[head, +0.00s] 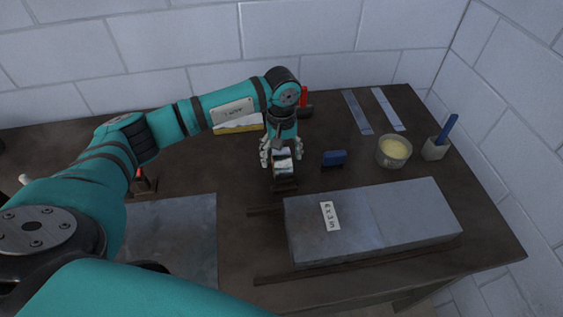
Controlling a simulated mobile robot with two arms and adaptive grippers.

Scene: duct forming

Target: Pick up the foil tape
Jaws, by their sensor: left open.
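My left gripper (282,154) points down over the middle of the table, with its fingers spread and open. A small pale, silvery item (282,167) shows between and just in front of the fingers; it looks like the foil tape, but the gripper partly hides it. I cannot tell whether the fingers touch it. A dark low piece (285,187) lies just below it in the picture. My right gripper is not in view.
A grey duct block (400,220) with a label lies on dark rails at front right. A metal sheet (180,235) lies left.

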